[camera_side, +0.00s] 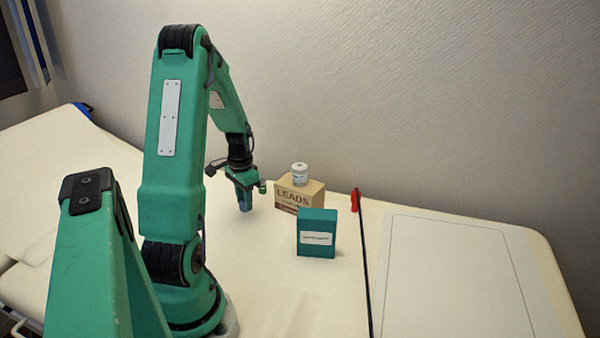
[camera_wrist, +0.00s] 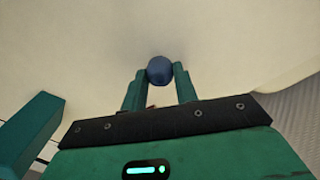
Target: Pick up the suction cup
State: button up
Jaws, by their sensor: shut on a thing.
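My gripper (camera_wrist: 161,78) is shut on a small, round, dark blue thing, which I take to be the suction cup (camera_wrist: 160,69). In the wrist view it sits between the two green fingertips, with its rounded top showing. In the side view my gripper (camera_side: 244,198) points down, just left of the cardboard box. The suction cup cannot be made out there. I cannot tell whether it touches the surface below.
A cardboard box marked LEADS (camera_side: 311,196) carries a white jar (camera_side: 300,174). A teal box (camera_side: 317,234) stands in front of it. Further right lies a long black rod (camera_side: 364,265) beside a red piece (camera_side: 355,200). The pale surface right of the rod (camera_side: 450,280) is clear.

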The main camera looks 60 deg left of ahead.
notch_tip(320, 180, up, 2)
jog(key=shift+w+d+r, duration=0.1)
jog(key=shift+d+r, duration=0.05)
jog(key=shift+r, duration=0.1)
jog(key=w+d+r, duration=0.5)
jog(key=d+r, duration=0.1)
jog(key=d, duration=0.4)
jog(key=shift+d+r, duration=0.15)
jog(key=shift+r, duration=0.15)
